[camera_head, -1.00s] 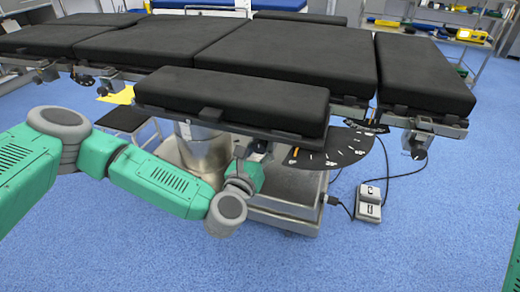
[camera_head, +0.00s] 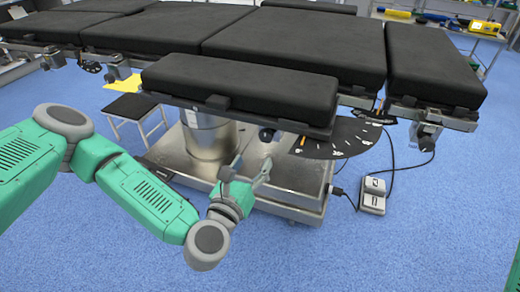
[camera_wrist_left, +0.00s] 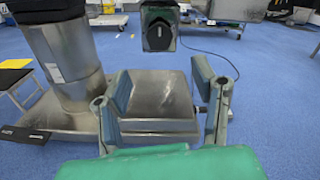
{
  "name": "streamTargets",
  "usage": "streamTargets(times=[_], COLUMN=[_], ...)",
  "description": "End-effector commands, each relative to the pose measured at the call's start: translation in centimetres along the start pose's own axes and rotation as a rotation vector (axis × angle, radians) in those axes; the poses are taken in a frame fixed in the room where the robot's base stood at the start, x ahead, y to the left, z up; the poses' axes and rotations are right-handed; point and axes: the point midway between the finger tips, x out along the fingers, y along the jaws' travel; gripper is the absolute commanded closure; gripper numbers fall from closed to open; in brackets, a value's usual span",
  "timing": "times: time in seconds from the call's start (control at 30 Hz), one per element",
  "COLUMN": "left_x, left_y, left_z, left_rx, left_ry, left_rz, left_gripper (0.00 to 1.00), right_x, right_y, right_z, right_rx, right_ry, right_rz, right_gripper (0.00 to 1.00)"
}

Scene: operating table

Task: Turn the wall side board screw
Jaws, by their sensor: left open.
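The side board (camera_head: 238,85) is a black pad along the near side of the operating table. A dark screw knob (camera_head: 266,135) shows under its edge, left of a black dial plate with white marks (camera_head: 335,142). In the left wrist view a round black knob (camera_wrist_left: 158,36) on a green and grey block faces me at the top centre. My left gripper (camera_head: 250,166) is open and empty, below the knob in the head view. Its two fingers (camera_wrist_left: 164,90) stand apart in the wrist view, with the knob beyond and above the gap. My right gripper is out of view.
The metal table base (camera_head: 290,190) and its column (camera_head: 208,135) stand behind my gripper. A foot pedal (camera_head: 373,196) with cables lies on the blue floor to the right. A small black-topped stool (camera_head: 130,106) stands at the left.

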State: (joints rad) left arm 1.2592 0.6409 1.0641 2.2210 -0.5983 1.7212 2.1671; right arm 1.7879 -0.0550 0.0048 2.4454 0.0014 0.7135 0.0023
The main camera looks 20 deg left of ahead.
Motion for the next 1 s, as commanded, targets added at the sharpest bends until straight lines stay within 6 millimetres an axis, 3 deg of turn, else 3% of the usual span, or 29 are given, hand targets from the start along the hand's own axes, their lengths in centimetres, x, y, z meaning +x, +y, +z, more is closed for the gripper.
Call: streamTargets(times=[0.1, 0.23, 0.77, 0.87, 1.0], left_x=[-1.7, -2.5, -2.7, -3.3, -6.3], left_y=[0.0, 0.0, -0.1, -1.4, -5.4], left_z=[-0.2, -0.1, -0.2, -1.4, -5.9], left_rx=[0.0, 0.0, 0.008, 0.091, 0.437], left_ry=[0.004, 0.003, 0.006, 0.05, 0.193], left_rz=[-0.001, 0.0, -0.004, -0.057, -0.28], left_gripper=[0.47, 0.47, 0.47, 0.47, 0.47], right_x=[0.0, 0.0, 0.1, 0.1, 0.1], right_y=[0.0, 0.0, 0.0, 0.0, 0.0], right_z=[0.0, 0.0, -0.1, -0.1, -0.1], right_rx=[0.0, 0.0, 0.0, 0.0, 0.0], right_ry=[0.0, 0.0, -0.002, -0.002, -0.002], right_rz=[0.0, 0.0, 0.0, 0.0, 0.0], right_gripper=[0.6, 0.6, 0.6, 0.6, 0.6])
